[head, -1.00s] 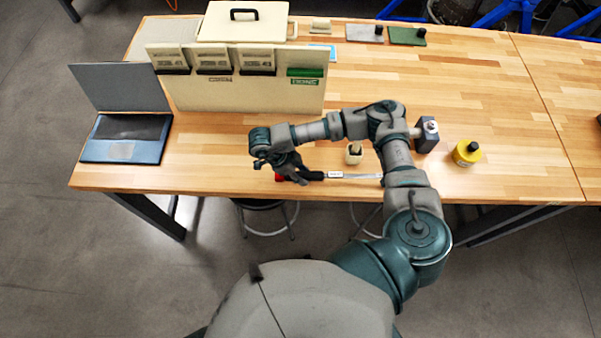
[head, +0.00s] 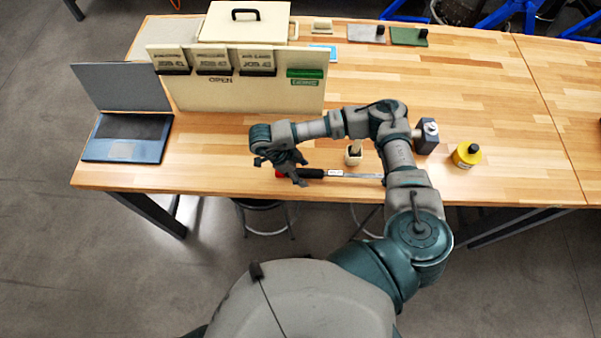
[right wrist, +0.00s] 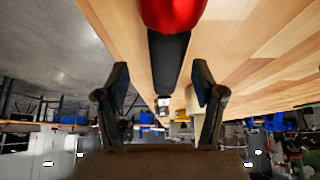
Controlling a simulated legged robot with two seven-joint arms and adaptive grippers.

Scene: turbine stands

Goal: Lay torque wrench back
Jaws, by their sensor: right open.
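The torque wrench lies on the wooden table near its front edge, with a red end (head: 281,173), a black handle (head: 312,173) and a thin silver shaft (head: 352,176) reaching right. My right gripper (head: 284,172) is open at the handle's red end, its fingers spread. In the right wrist view, the red end (right wrist: 172,12) and black handle (right wrist: 168,62) show beyond and between the open fingers (right wrist: 161,82), which appear clear of the handle. My right forearm hides the shaft's far end. My left gripper is out of view.
A small cream holder (head: 353,155) stands just behind the wrench. A dark block (head: 427,138) and a yellow round container (head: 466,155) stand to the right. A cream board (head: 250,98) stands behind, and a laptop (head: 126,137) is at left. The table (head: 500,110) has free room at right.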

